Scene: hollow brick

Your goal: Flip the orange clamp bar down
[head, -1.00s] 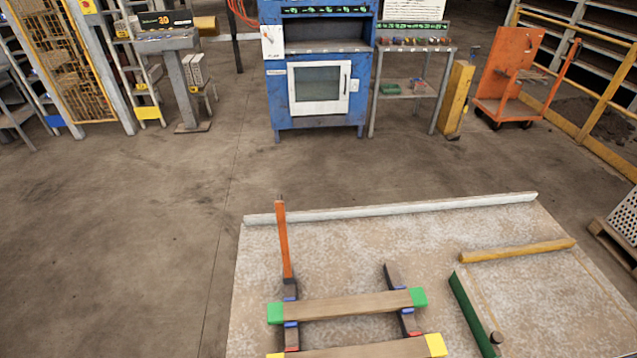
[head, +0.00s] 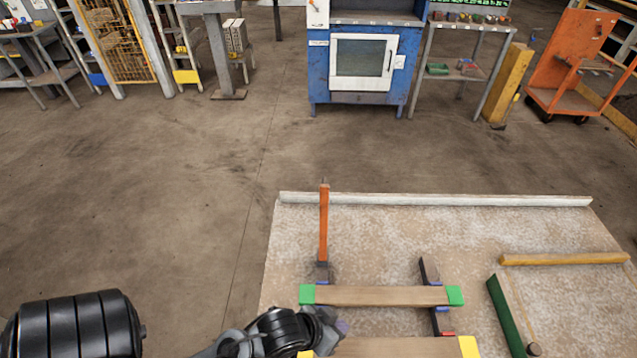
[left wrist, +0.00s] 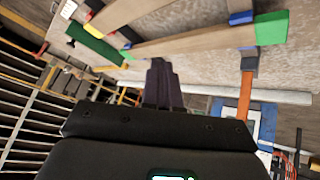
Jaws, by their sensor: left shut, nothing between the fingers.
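The orange clamp bar (head: 324,225) stands upright at the left side of the wooden frame, its lower end at a dark bracket (head: 323,271). The bar also shows in the left wrist view (left wrist: 244,96), to the right of the fingers. The wooden frame has a plank with green ends (head: 380,295) and a nearer plank with yellow ends (head: 400,347). My left gripper (head: 338,328) is low in the head view, near the left ends of the planks and nearer than the bar. Its fingers (left wrist: 162,80) are shut and empty, apart from the bar. My right gripper is not in view.
The pale tabletop (head: 400,230) has a white rail (head: 440,200) along its far edge. A yellow bar (head: 563,258) and a green-sided block (head: 508,318) lie at the right. The table between the bar and the yellow bar is mostly clear.

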